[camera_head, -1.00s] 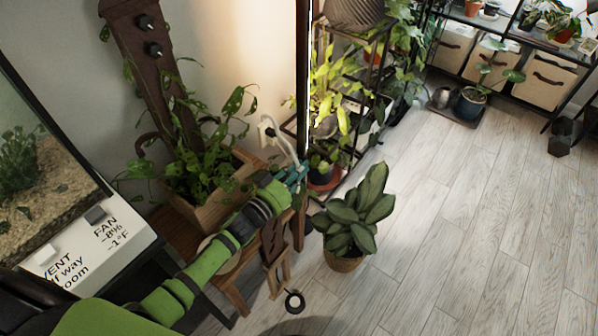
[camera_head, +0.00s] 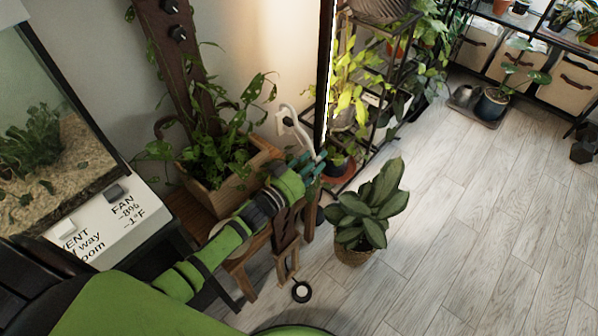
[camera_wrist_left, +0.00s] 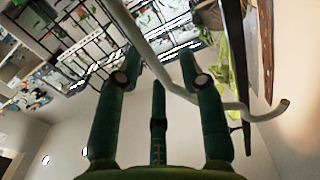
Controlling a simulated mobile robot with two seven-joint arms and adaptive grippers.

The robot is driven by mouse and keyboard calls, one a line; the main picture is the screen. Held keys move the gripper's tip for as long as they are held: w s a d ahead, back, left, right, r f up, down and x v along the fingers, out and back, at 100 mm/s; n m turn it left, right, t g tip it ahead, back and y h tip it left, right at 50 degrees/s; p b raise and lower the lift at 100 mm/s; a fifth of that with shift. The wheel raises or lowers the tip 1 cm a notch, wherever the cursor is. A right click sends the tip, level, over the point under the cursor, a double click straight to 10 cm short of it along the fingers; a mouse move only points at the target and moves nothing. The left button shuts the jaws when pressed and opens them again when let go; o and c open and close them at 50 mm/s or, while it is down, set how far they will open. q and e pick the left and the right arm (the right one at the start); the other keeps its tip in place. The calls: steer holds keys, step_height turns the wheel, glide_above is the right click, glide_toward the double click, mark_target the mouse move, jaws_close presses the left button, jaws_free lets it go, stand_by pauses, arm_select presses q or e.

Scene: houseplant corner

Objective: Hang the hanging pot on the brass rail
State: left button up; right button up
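My left gripper (camera_head: 307,164) is at the end of the green arm, in front of the wooden planter and the wall. A pale curved hook (camera_head: 292,118) rises up and left from beside its teal fingertips. In the left wrist view the same hook (camera_wrist_left: 262,115) crosses between the dark green fingers (camera_wrist_left: 158,68), its free end to the right. The fingers look apart; I cannot tell whether they grip it. I cannot make out which pot the hook belongs to. I cannot pick out the brass rail. My right gripper is not in view.
A wooden planter (camera_head: 207,190) with a leafy plant stands left of the gripper. A black post (camera_head: 323,75) and a plant shelf (camera_head: 385,85) are close on the right. A potted plant (camera_head: 352,253) stands on the floor below. The floor (camera_head: 470,240) to the right is clear.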

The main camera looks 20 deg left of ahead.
arm_select(q)
steer(key=v, duration=1.1)
steer(key=shift+f+p, duration=0.1)
steer(key=shift+p, duration=0.25)
steer(key=shift+s+a, duration=0.1)
steer(key=shift+s, duration=0.2)
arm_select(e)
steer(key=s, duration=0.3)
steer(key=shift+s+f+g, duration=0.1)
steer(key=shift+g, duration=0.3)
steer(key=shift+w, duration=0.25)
